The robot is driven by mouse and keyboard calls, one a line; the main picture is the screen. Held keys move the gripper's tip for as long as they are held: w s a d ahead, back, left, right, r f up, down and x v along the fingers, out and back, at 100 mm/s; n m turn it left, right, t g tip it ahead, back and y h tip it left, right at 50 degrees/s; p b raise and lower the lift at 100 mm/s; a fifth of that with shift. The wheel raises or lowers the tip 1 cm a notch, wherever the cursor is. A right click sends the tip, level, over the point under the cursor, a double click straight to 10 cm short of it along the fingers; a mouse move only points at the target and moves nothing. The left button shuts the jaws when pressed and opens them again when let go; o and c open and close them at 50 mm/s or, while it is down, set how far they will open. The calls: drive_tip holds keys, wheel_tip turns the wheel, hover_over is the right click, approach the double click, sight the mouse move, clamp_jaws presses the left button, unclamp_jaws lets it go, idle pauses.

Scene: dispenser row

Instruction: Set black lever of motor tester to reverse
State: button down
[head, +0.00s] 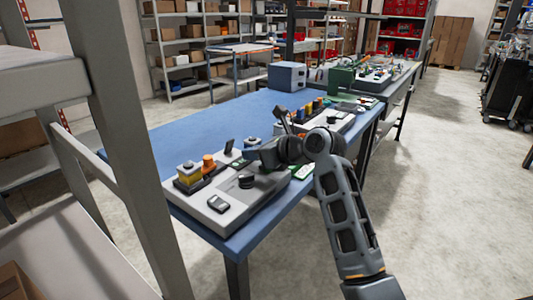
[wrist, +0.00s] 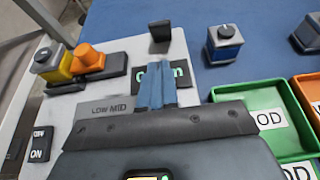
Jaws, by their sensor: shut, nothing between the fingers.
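A light grey control panel (head: 240,212) lies on the near end of the blue table. At its far edge stands a black lever-like piece (head: 229,146), which also shows in the wrist view (wrist: 160,36). No forward or reverse marking is readable on it. I cannot tell whether this panel is the motor tester. My gripper (wrist: 155,72) is shut and empty, above the panel. In the wrist view its fingertips appear just below the black piece, over a dark plate with partly hidden green letters (wrist: 180,73). Contact cannot be judged.
An ON/OFF rocker (wrist: 40,145) and a LOW/MID label are nearby. A blue-grey knob box (wrist: 225,45) and green tray (wrist: 262,105) sit at right. Another panel (head: 335,118) stands farther back.

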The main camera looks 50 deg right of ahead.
sight(230, 144)
drive_tip(key=shift+w+r, duration=0.25)
drive_tip(key=shift+w, duration=0.45)
drive_tip(key=shift+w+r, duration=0.2)
drive_tip(key=shift+w, duration=0.5)
drive_tip(key=shift+w+r, duration=0.25)
drive_tip(key=shift+w, duration=0.45)
drive_tip(key=shift+r+p, duration=0.1)
drive_tip(key=shift+p, duration=0.3)
drive_tip(key=shift+r+p, duration=0.1)
drive_tip(key=shift+p, duration=0.25)
drive_tip(key=shift+w+r+p, duration=0.1)
drive_tip(key=shift+p, duration=0.25)
drive_tip(key=shift+a+g, duration=0.1)
drive_tip(key=shift+g, duration=0.2)
